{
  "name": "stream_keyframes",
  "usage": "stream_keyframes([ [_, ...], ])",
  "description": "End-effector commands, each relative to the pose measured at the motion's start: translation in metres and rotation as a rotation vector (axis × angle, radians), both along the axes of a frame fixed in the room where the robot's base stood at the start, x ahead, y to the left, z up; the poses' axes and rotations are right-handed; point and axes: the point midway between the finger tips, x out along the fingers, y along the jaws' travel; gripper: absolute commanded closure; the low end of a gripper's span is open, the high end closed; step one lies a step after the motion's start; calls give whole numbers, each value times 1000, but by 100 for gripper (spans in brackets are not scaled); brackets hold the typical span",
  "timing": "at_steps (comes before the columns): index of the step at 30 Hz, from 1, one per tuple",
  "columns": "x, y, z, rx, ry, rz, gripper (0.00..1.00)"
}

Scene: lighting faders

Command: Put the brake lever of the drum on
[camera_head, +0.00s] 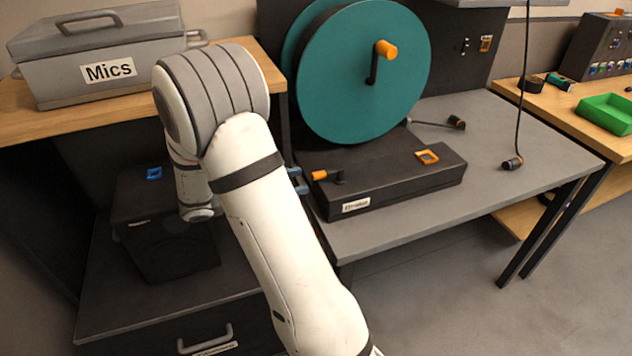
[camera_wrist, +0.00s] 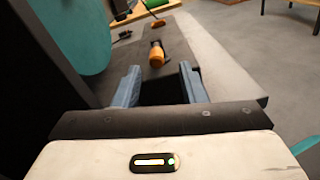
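The teal drum (camera_head: 362,75) stands upright behind a dark base box (camera_head: 395,185), with an orange-knobbed crank (camera_head: 386,50) on its face. The brake lever (camera_head: 322,175) has an orange grip and a dark pivot, and lies low on the left part of the base. In the wrist view the lever (camera_wrist: 157,55) points toward me. My gripper (camera_head: 302,180) is just left of the lever's orange end. Its blue fingers are apart and empty in the wrist view (camera_wrist: 160,82), with the lever beyond and between their tips, seemingly not touching.
The base stands on a grey table (camera_head: 545,150). A hanging cable with a plug (camera_head: 512,163) is at the right. A grey Mics case (camera_head: 100,55) sits on a wooden shelf at the left.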

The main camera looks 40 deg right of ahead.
Motion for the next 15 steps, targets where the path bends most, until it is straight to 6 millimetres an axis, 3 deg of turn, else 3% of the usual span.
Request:
stream_keyframes([
  [5, 5, -8, -4, -34, 25, 19, 62],
  [15, -9, -59, -4, -33, 24, 15, 62],
])
